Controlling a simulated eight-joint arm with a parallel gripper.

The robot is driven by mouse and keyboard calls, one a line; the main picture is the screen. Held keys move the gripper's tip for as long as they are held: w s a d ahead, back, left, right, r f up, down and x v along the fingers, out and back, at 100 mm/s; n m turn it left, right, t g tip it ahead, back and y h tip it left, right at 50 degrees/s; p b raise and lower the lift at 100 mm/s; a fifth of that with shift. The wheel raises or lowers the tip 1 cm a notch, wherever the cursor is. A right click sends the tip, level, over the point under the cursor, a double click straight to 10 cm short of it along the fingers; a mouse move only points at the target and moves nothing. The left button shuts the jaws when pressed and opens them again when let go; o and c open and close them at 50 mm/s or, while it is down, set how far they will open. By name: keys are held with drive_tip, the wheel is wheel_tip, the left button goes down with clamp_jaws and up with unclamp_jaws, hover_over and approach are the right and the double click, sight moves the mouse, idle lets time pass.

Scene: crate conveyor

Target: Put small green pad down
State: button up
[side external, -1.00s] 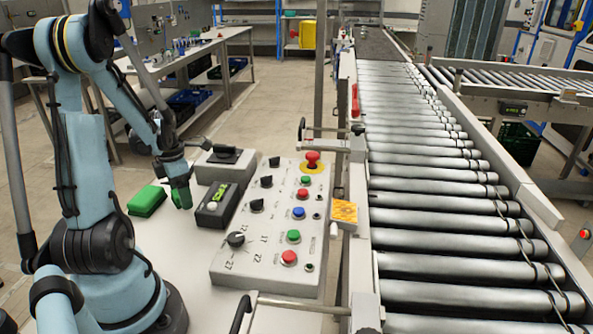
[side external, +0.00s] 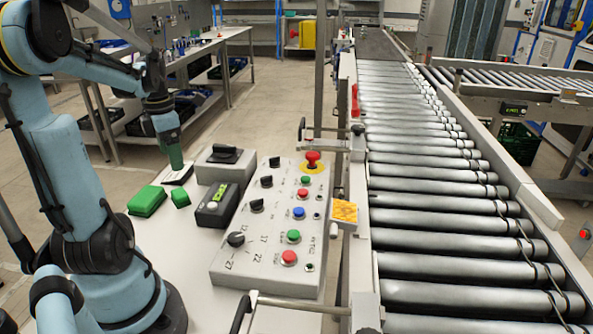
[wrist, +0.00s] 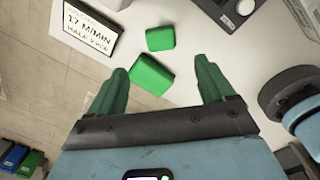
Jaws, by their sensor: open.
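The small green pad (side external: 180,198) lies on the white table between the larger green pad (side external: 147,201) and a black-and-grey box. In the wrist view the small pad (wrist: 160,38) is fully visible, and the larger pad (wrist: 150,75) lies nearer my fingers. My gripper (side external: 175,163) is above the table, behind the small pad and apart from it. In the wrist view its green fingers (wrist: 161,88) are spread wide with nothing held between them.
The black-and-grey box (side external: 217,206) and a button panel (side external: 225,262) stand to the right of the pads. A printed card (wrist: 88,24) stands near the table edge. A grey switch box (side external: 222,176) is behind. The roller conveyor (side external: 440,215) runs along the right.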

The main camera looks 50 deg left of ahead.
drive_tip(key=w+d+r+m+t+y, duration=0.1)
drive_tip(key=w+d+m+t, duration=0.1)
drive_tip(key=w+d+m, duration=0.45)
drive_tip(key=w+d+r+m+t, duration=0.1)
drive_tip(key=w+d+m, duration=0.2)
drive_tip(key=d+m, duration=0.65)
drive_tip(key=w+d+m+t+h, duration=0.1)
drive_tip(key=d+m+t, duration=0.3)
drive_tip(key=d+m, duration=1)
drive_tip(key=m, duration=0.6)
drive_tip(key=shift+w+f+h, duration=0.2)
drive_tip(key=shift+f+h, duration=0.1)
drive_tip(key=shift+o, duration=0.2)
